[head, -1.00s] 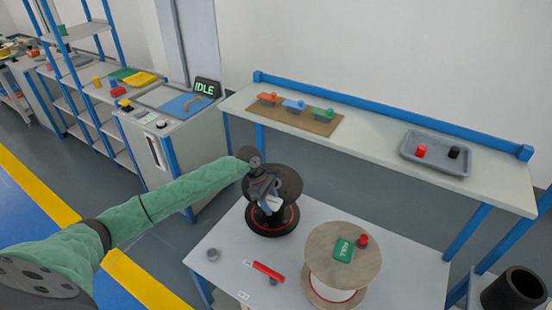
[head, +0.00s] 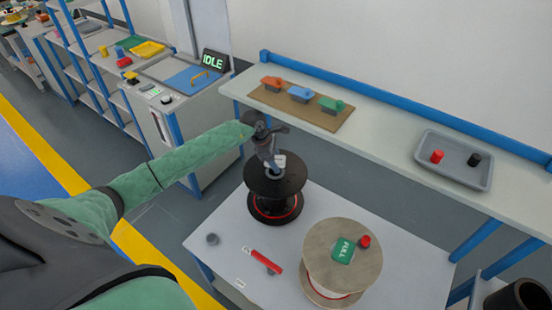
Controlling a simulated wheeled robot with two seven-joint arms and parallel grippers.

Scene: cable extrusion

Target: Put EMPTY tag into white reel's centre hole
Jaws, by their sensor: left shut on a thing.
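My left gripper (head: 271,158) is above the black reel (head: 262,184) and is shut on a small pale grey-white piece (head: 280,160), probably the EMPTY tag; its lettering is not readable. The piece is just over the middle of the reel's top flange, and I cannot tell whether it touches. The gripper partly hides the reel's centre. To the right stands a pale, wood-coloured reel (head: 320,240) with a light core. A green lettered tag (head: 343,250), apparently FULL, and a red knob (head: 364,241) are on its top. My right gripper is out of view.
Behind, a bench (head: 385,137) carries a brown board (head: 303,108) with coloured items and a grey tray (head: 455,172). An IDLE display (head: 213,60) stands at the back left.

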